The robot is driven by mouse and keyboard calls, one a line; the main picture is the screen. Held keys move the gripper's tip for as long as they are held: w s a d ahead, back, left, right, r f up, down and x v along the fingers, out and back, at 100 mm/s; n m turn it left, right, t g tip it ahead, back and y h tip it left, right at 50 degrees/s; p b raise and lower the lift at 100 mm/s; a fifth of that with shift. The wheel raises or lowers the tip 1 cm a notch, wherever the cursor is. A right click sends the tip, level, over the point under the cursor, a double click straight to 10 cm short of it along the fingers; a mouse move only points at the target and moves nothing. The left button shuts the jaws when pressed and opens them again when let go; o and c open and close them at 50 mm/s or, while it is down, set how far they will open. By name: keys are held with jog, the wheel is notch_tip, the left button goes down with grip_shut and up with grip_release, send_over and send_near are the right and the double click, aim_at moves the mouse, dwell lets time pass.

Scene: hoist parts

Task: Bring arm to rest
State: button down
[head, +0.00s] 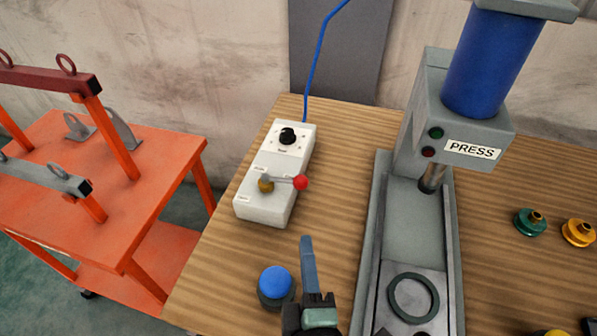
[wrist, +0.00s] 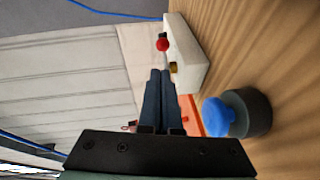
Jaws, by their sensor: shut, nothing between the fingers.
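My gripper (head: 308,262) is over the front of the wooden table, between a blue-topped button and the press. Its fingers are together with nothing between them. In the wrist view my gripper (wrist: 160,75) shows two dark fingers side by side, pointing toward the white control box. Nothing touches the fingertips that I can see. Most of my arm is out of view.
The white control box (head: 265,205) has a red-knobbed lever. The blue button (head: 275,280) is close left of my gripper. The grey press (head: 415,110) stands right. An orange cart (head: 150,200) is left. Green (head: 530,222) and yellow (head: 578,232) parts lie far right.

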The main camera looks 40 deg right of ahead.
jog(key=shift+s, duration=0.5)
jog(key=shift+a, duration=0.15)
jog(key=w+a+r+m+t+p, duration=0.2)
jog(key=w+r+m, duration=0.15)
jog(key=r, duration=0.55)
jog(key=w+a+r+m+t+y+p, duration=0.1)
jog(key=w+a+r+m+t, duration=0.2)
jog(key=r, duration=0.6)
jog(key=w+a+r+m+t+p, duration=0.1)
jog(key=w+a+r+p, duration=0.1)
jog(key=w+r, duration=0.5)
jog(key=s+a+r+t+y+p, duration=0.1)
jog(key=s+a+r+t+y, duration=0.1)
jog(key=r, duration=0.8)
jog(key=s+a+r+m+t+y+p, duration=0.1)
jog(key=s+a+r+t+y, duration=0.1)
jog(key=r, duration=0.9)
jog(key=s+a+r+m+t+y+p, duration=0.1)
jog(key=s+a+r+t+y, duration=0.2)
jog(key=a+r, duration=0.3)
notch_tip(320, 180, up, 4)
jog(key=shift+r+y+p, duration=0.2)
jog(key=shift+y+p, duration=0.1)
jog(key=shift+p, duration=0.1)
jog(key=c, duration=1.5)
grip_release()
jog(key=shift+a+m, duration=0.1)
jog(key=shift+m, duration=0.15)
jog(key=shift+c, duration=0.2)
